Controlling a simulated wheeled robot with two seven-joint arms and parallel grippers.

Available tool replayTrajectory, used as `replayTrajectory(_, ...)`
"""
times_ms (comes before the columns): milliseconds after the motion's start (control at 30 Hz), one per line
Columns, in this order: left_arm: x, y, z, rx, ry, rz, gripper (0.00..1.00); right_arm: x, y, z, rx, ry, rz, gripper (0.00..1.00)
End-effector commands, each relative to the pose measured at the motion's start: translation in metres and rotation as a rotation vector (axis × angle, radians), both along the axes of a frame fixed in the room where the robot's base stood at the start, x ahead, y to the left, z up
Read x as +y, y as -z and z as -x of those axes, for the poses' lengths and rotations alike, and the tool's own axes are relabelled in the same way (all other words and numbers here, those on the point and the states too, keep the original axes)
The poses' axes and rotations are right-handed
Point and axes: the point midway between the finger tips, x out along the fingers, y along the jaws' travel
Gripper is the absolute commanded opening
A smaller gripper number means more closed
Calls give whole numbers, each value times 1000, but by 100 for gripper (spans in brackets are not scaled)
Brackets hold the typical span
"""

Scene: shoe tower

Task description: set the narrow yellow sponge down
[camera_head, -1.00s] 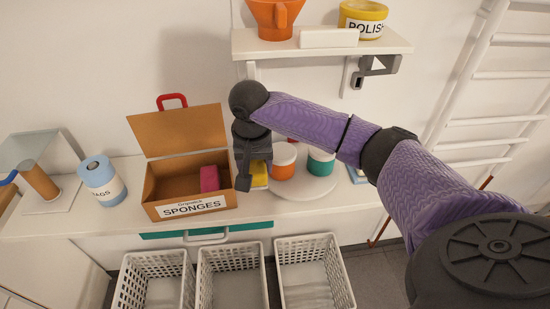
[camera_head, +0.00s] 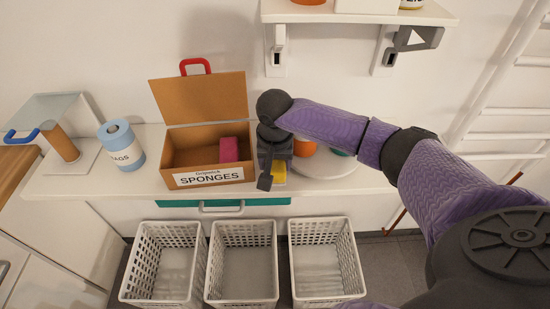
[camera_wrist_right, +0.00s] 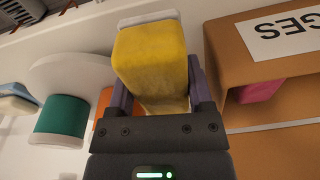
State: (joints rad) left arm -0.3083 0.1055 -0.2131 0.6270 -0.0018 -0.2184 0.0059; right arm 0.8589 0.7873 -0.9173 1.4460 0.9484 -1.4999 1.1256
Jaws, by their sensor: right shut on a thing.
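The narrow yellow sponge (camera_head: 279,173) is in my right gripper (camera_head: 268,178), just right of the cardboard sponge box near the counter's front. In the right wrist view the sponge (camera_wrist_right: 152,62) stands between the two fingers of the right gripper (camera_wrist_right: 155,95), which are shut on its sides. A pale strip shows at its far end. I cannot tell whether the sponge touches the counter. The open sponge box (camera_head: 165,168) has a pink sponge (camera_head: 229,150) inside. My left gripper is not in view.
A blue rag roll (camera_head: 121,148) stands left. White baskets (camera_head: 243,262) are below the counter, a shelf (camera_head: 360,14) above.

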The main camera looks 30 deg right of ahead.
Motion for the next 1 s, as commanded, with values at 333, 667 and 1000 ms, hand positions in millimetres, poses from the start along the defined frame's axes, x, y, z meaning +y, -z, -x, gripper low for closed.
replayTrajectory(333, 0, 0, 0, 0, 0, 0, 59, 0, 0, 0, 0, 0, 0, 81)
replayTrajectory(667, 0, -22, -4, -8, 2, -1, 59, 3, -61, 4, -5, 0, -1, 81)
replayTrajectory(1000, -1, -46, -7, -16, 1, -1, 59, 8, -129, 11, -2, 1, -2, 81)
